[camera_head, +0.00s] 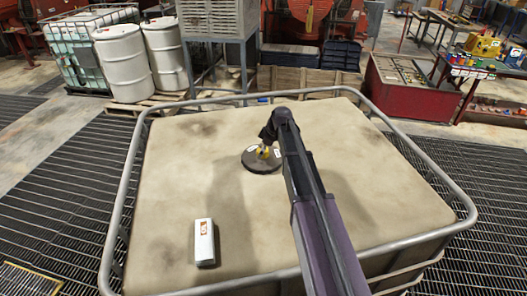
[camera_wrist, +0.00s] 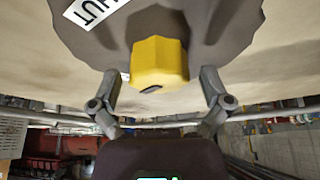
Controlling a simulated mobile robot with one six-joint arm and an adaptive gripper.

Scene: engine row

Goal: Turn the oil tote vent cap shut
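The oil tote (camera_head: 180,180) has a tan top inside a grey tubular rail. A dark round lid (camera_head: 250,164) lies on it, and the lid also shows large in the wrist view (camera_wrist: 225,35). The yellow vent cap (camera_wrist: 160,62) rises from the lid's middle, with a small dark mark on its face. It is small and partly hidden in the head view (camera_head: 263,151). A white label (camera_wrist: 95,10) on the lid reads "HUT" in its visible part, upside down. My gripper (camera_wrist: 160,75) is open, one finger on each side of the cap, with visible gaps.
A white box with an orange label (camera_head: 204,244) lies on the tote top, front left. The rail (camera_head: 125,200) runs around the edge. White drums (camera_head: 122,62), wooden crates (camera_head: 300,80) and a red cabinet (camera_head: 410,95) stand behind. The tote top around the lid is clear.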

